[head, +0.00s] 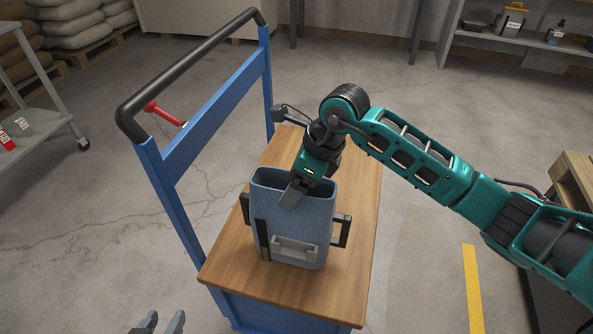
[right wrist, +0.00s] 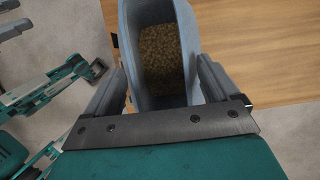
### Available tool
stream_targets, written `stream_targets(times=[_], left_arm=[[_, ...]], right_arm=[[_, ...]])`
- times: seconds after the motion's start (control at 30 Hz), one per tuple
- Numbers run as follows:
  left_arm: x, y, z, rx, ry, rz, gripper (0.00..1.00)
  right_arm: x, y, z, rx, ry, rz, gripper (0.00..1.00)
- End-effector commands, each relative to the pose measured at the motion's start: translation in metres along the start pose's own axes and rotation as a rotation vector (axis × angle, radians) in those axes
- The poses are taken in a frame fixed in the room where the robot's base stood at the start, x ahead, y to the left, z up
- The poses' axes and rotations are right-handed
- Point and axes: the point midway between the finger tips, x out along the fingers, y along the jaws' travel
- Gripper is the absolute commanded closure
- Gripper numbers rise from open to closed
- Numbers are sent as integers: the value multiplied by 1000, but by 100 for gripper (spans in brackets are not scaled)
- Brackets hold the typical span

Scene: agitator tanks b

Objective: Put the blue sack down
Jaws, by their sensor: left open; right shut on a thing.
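The blue sack (head: 318,215) is upright and open at the top, over the wooden top of a blue cart (head: 340,290). Its base looks to be at the wood, but I cannot tell whether it bears on it. My right gripper (head: 296,188) points down at the sack's upper rim and is shut on it. In the right wrist view the sack (right wrist: 188,40) lies between the two fingers, with brown grain-like contents inside. My left gripper (head: 162,324) is open and empty at the bottom edge of the head view, left of the cart.
Dark brackets (head: 342,232) flank the sack. The cart's black push handle (head: 190,72) rises at the left, with a red lever (head: 163,113) near it. A shelf rack (head: 530,45) stands at the back right, and sacks (head: 78,22) are stacked at the back left.

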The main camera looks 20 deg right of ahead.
Motion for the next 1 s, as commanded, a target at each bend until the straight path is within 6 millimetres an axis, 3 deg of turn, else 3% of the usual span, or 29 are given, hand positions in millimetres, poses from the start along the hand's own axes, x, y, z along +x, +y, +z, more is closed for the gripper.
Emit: stream_targets(times=[0.1, 0.13, 0.2, 0.27, 0.57, 1.0], left_arm=[[-1, 0, 1, -1, -3, 1, 57], [-1, 0, 2, -1, -3, 1, 57], [0, 0, 2, -1, -3, 1, 57], [0, 0, 2, -1, -3, 1, 57], [-1, 0, 0, -1, -3, 0, 57], [-8, 0, -10, 1, 3, -3, 57]], right_arm=[[-1, 0, 2, -1, -4, -1, 97], [1, 1, -1, 0, 4, 3, 11], [1, 1, -1, 0, 4, 3, 4], [1, 1, -1, 0, 4, 3, 0], [-5, 0, 0, 0, 3, 0, 0], [-90, 0, 0, -1, 3, -2, 0]])
